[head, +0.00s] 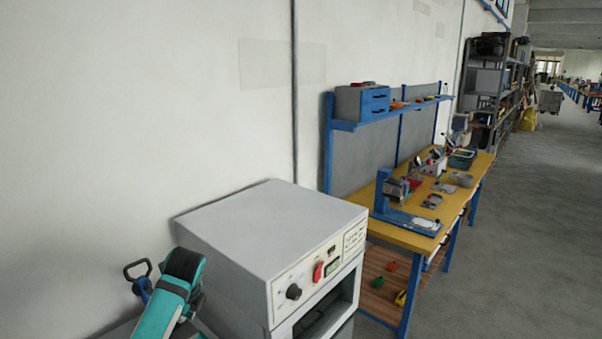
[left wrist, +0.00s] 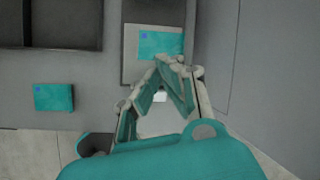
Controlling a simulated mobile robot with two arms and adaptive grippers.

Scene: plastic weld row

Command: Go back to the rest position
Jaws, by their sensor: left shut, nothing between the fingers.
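My left gripper (left wrist: 172,68) shows in the left wrist view, with its pale, teal-lined fingers drawn together at the tips. It is shut and holds nothing. One teal block (left wrist: 160,43) shows on a grey panel just beyond the fingertips; I cannot tell the distance between them. Another teal block (left wrist: 53,97) shows on a light grey surface to the left, apart from the gripper. In the head view a teal and black part of my left arm shows at the lower left, but the fingertips are not clear there. My right gripper is not in view.
A grey machine (head: 262,225) with a knob and red switch stands by the wall. Behind it is a yellow-topped workbench (head: 408,235) with a blue shelf (head: 390,112). A blue and black item (head: 139,280) shows beside my arm. The floor (head: 530,240) at right is clear.

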